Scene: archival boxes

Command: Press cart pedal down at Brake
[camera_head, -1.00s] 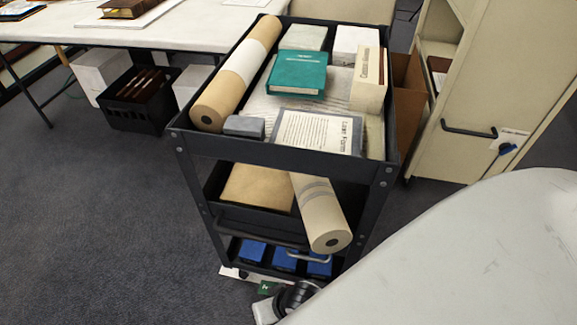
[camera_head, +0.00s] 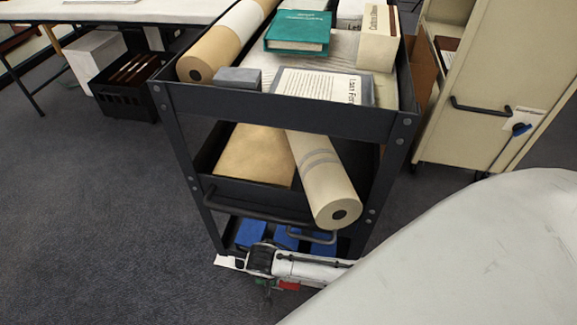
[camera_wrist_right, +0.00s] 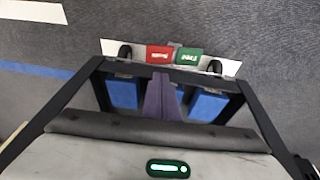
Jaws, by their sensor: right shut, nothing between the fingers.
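The black cart (camera_head: 285,110) stands in front of me. At its foot is a white plate (camera_wrist_right: 228,68) with a red pedal marked Brake (camera_wrist_right: 159,55) and a green pedal marked Free (camera_wrist_right: 189,58) side by side. In the head view the red pedal (camera_head: 289,285) shows partly below my right arm. My right gripper (camera_head: 267,288) is low at the cart's front, close to the pedals. In the right wrist view its shut, empty fingers (camera_wrist_right: 162,78) point toward the red pedal; I cannot tell whether they touch it. My left gripper is out of view.
A rolled tube (camera_head: 325,185) juts out from the middle shelf above my right arm. Blue boxes (camera_head: 250,234) sit on the bottom shelf. A cream cabinet (camera_head: 470,75) with a handle stands at the right. A black crate (camera_head: 125,90) is at the left. The carpet at the left is clear.

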